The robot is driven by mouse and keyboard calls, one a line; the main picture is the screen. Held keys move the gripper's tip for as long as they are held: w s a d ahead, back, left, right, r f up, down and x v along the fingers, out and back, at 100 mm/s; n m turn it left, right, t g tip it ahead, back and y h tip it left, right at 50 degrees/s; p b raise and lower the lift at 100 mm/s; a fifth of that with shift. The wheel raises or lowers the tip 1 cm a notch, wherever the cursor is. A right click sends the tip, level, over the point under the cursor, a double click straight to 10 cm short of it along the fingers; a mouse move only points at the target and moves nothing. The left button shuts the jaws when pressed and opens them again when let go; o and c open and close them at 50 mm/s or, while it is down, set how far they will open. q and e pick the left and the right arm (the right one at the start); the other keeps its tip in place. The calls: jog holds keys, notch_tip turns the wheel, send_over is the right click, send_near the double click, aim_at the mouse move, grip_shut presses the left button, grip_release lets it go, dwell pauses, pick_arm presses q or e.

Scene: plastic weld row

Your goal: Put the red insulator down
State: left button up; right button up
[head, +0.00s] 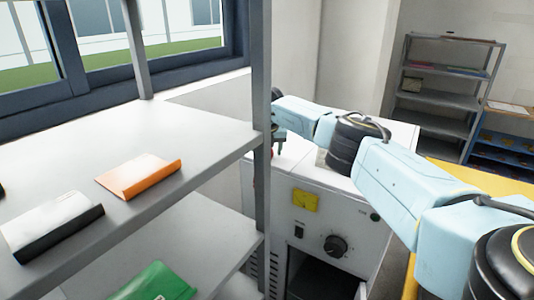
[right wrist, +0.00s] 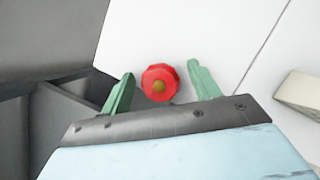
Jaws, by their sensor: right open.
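The red insulator (right wrist: 160,82), round with a scalloped rim and a brass-coloured centre, shows in the right wrist view on a white surface. My right gripper (right wrist: 160,69) is open, with one green finger on each side of the insulator and a visible gap to both. In the head view my right arm reaches in from the right, and its gripper (head: 279,138) is over the top of the white machine (head: 305,215), partly hidden by the shelf post. I cannot make out the insulator in the head view. My left gripper is not in view.
A grey shelf unit (head: 185,125) stands close at left, its post (head: 262,110) near my right gripper. It holds an orange binder (head: 140,176), a white-and-black binder (head: 50,225) and a green binder (head: 155,283). Another grey rack (head: 440,85) stands at the back right.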

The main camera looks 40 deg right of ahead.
jog(key=shift+c, duration=0.4)
jog(key=c, duration=1)
jog(key=shift+r, duration=0.15)
